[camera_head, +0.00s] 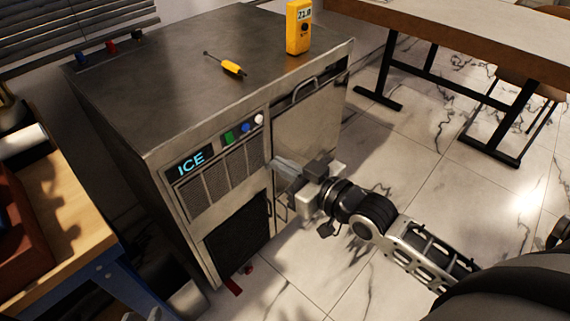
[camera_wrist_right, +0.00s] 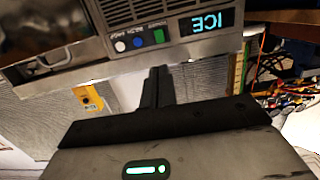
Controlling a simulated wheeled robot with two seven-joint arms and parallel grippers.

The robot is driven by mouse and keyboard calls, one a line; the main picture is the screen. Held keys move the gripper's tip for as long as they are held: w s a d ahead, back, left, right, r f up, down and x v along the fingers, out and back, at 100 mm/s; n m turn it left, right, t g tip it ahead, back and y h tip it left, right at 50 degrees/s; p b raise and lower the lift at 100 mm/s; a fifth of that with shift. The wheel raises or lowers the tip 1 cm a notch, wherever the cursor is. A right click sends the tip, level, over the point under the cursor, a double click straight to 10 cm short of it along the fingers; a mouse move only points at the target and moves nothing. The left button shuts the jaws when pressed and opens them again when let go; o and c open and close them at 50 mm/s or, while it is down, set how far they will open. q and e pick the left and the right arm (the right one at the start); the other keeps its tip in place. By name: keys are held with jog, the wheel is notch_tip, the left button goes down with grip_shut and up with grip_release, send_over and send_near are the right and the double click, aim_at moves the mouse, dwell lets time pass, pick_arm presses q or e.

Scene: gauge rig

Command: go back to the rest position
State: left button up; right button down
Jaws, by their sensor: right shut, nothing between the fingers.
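My right gripper (camera_head: 284,166) is in front of the ice machine (camera_head: 225,185), near the lower panel and door on its right side. Its fingers are together and hold nothing. In the right wrist view the shut fingers (camera_wrist_right: 158,78) point toward the machine's front, which appears upside down with the ICE display (camera_wrist_right: 210,21). I cannot tell whether the fingertips touch the machine. My left gripper does not show in either view.
A yellow meter (camera_head: 298,27) stands and a yellow screwdriver (camera_head: 231,68) lies on the machine's top. A wooden bench (camera_head: 75,235) is at the left, a table (camera_head: 470,32) at the back right. The tiled floor (camera_head: 420,150) right of the machine is mostly clear.

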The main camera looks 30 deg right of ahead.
pick_arm(q)
jog(key=shift+r, duration=0.15)
dwell(0.3)
